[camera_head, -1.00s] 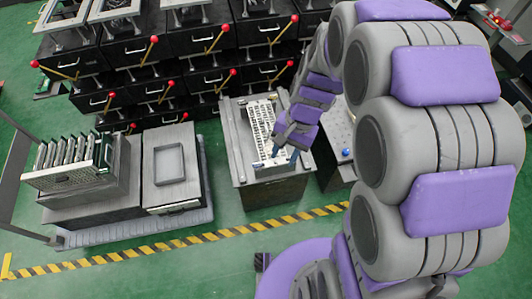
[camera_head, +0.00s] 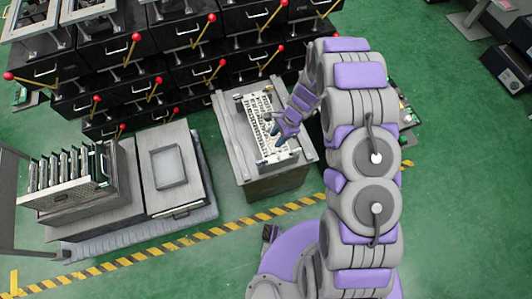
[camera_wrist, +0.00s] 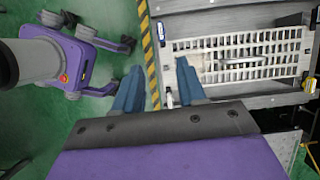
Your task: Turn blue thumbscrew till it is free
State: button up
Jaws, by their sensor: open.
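My gripper (camera_head: 278,136) is over the near right part of a white slotted panel (camera_head: 262,120) on a grey-topped stand. In the wrist view my gripper (camera_wrist: 159,86) shows two blue fingers spread apart with nothing between them. The slotted panel (camera_wrist: 240,54) lies beyond and to the right of the fingers there. A small part with some blue (camera_wrist: 162,31) sits at the left edge of the fixture; I cannot tell whether it is the thumbscrew. No blue thumbscrew shows clearly in the head view now; my arm covers the area right of the stand.
Black drawer units with red-knobbed levers (camera_head: 211,17) stand behind the stand. A grey box with a square recess (camera_head: 168,167) and a rack of boards (camera_head: 65,178) are at left. A yellow-black floor stripe (camera_head: 190,240) runs in front. Green floor is open at right.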

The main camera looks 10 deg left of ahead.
aim_at(261, 161)
jog(key=b+x, duration=0.3)
jog(key=x, duration=1.5)
jog(key=shift+w+d+f+b, duration=0.1)
jog(key=shift+f+b, duration=0.15)
jog(key=shift+b, duration=0.05)
grip_shut()
